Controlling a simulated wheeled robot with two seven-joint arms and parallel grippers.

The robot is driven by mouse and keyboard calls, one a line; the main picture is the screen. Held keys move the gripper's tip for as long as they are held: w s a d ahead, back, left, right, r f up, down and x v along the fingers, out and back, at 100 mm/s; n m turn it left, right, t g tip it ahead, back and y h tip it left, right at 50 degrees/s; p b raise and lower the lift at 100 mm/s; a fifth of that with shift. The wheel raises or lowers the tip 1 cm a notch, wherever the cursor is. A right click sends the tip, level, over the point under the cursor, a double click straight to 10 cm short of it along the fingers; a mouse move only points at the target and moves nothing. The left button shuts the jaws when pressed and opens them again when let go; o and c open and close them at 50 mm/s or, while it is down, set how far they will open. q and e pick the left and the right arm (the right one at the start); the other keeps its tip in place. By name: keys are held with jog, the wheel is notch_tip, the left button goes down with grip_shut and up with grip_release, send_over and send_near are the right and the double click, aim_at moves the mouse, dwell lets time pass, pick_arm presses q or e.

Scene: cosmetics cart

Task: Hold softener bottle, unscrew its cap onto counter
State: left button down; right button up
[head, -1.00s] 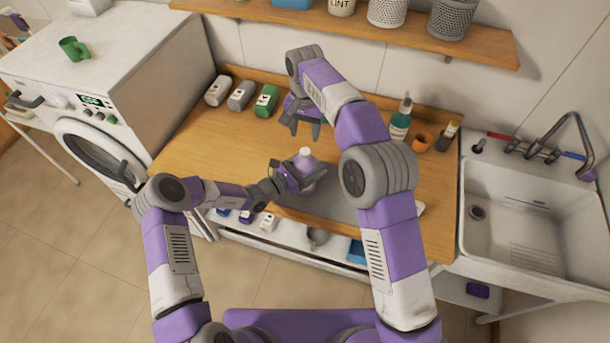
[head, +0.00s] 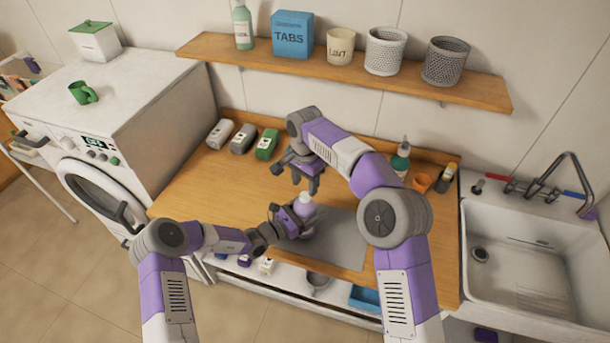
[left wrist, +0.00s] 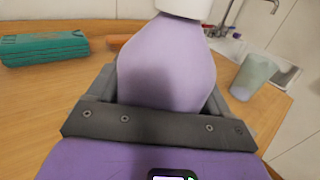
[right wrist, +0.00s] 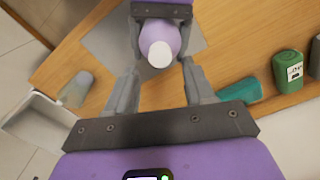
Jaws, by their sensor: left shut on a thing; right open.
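The softener bottle is light purple with a white cap; it stands upright at the grey mat's left end in the head view (head: 303,208). In the left wrist view the bottle (left wrist: 165,65) fills the space between my left fingers, with the cap (left wrist: 185,8) cut by the top edge. My left gripper (head: 290,220) is shut around the bottle's body. My right gripper (head: 305,178) is open and points down just above the cap. In the right wrist view the cap (right wrist: 160,54) shows beyond and between the open fingers, not gripped. The bottle's lower part is hidden.
The grey mat (head: 345,240) on the wooden counter (head: 200,190) is bare right of the bottle.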

aim_at(305, 195)
jog(key=shift+f, duration=2.3)
